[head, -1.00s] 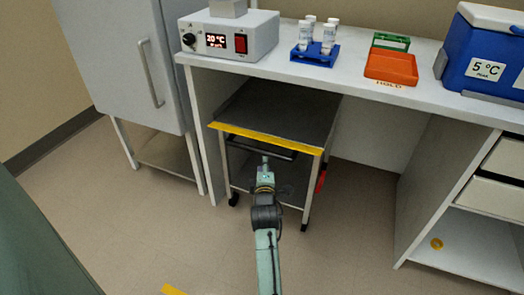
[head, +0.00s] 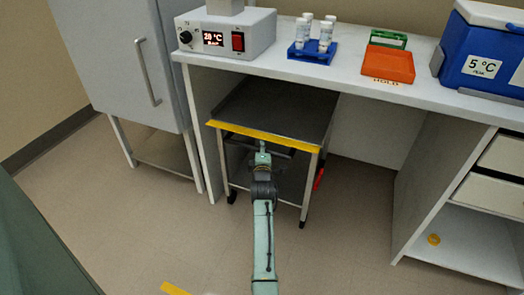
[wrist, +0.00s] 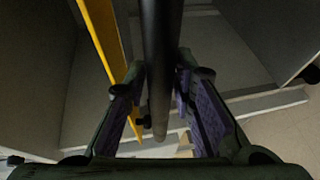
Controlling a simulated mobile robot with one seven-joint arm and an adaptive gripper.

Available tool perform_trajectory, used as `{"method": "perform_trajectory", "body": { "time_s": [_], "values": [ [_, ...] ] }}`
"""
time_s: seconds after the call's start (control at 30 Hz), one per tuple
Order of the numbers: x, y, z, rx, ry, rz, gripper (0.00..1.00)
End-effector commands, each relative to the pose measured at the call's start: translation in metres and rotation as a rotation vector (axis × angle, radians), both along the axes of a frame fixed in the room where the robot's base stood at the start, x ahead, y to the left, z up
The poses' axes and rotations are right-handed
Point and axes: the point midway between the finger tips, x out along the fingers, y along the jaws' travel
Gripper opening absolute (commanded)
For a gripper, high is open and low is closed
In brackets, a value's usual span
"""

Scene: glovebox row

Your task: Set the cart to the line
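The cart (head: 280,108) stands under the bench, with a grey top, a yellow front edge (head: 262,136) and dark casters. Its dark handle bar (head: 283,151) runs below the yellow edge. My gripper (head: 262,152) is at that bar, at the cart's front. In the wrist view the dark bar (wrist: 161,60) lies between my two purple-padded fingers, which are open; a gap shows beside it. The yellow edge (wrist: 105,40) shows left of the bar. A yellow line (head: 175,289) on the floor shows at the bottom edge of the head view, in front of the cart.
The bench (head: 345,75) carries a heater box (head: 225,35), a blue vial rack (head: 313,52), an orange tray (head: 388,65) and a blue cooler (head: 485,55). A grey cabinet (head: 115,60) stands left, drawers (head: 490,190) right. A red part (head: 319,179) shows by the cart's right leg. Floor in front is clear.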

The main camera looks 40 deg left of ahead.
Motion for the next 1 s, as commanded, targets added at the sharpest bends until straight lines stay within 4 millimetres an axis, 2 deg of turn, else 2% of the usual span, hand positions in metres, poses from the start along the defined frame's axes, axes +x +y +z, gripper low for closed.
{"method": "perform_trajectory", "body": {
  "time_s": [0.03, 0.3, 1.0],
  "values": [
    [-0.0001, -0.0001, -0.0001, 0.0, 0.0, 0.0, 0.18],
    [-0.0001, -0.0002, 0.0, 0.0, 0.0, 0.0, 0.0],
    [-0.0024, -0.001, 0.0, 0.001, 0.002, 0.0, 0.0]
  ]
}}
